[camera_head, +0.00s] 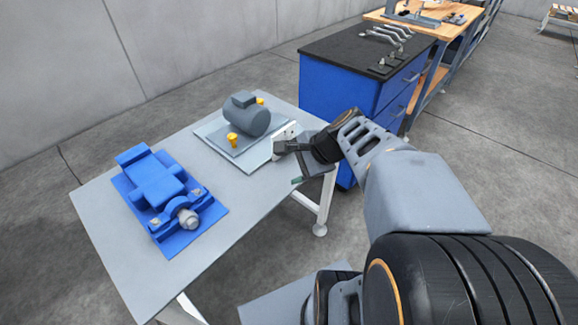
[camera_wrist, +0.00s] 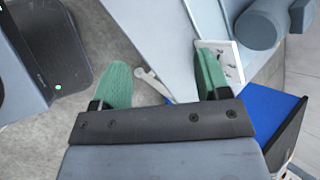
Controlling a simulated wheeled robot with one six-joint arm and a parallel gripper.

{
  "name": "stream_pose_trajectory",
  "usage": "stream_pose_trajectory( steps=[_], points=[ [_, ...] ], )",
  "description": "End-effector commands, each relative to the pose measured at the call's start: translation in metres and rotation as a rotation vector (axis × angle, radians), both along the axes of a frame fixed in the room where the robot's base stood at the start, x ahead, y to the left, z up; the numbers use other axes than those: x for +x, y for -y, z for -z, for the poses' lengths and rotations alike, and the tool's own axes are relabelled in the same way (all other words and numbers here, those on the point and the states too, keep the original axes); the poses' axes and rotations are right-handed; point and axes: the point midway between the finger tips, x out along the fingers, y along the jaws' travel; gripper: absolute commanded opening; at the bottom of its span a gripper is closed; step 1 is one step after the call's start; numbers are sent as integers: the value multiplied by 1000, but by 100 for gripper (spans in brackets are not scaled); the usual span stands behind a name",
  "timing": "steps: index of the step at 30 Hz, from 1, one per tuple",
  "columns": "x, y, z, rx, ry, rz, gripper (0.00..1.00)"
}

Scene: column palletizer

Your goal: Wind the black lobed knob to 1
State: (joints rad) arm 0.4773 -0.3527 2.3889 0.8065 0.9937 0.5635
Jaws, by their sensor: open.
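A small white panel (camera_head: 287,131) stands at the right edge of the work table, beside the grey motor. It also shows in the wrist view (camera_wrist: 232,66), partly behind my right finger, with small dark marks on its face. I cannot make out the black lobed knob or its pointer for certain; my gripper covers part of the panel in the head view. My gripper (camera_head: 289,164) is beside the panel at the table edge.
The grey table (camera_head: 100,215) carries a blue clamp-like fixture (camera_head: 160,190) and a grey motor (camera_head: 247,117) with yellow knobs on a plate. A blue cabinet (camera_head: 335,82) with wrenches on its black top stands behind my gripper. A wooden bench (camera_head: 452,28) is farther back.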

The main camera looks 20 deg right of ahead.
Motion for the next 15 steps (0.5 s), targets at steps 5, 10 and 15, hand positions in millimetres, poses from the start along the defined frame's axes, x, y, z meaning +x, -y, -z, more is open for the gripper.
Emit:
stream_pose_trajectory(
  steps=[5, 10, 15],
  points=[
    [28, 50, 46, 394, 2, 444, 69],
    [40, 91, 54, 656, 30, 693, 69],
    [48, 111, 57, 781, 50, 798, 69]
  ],
)
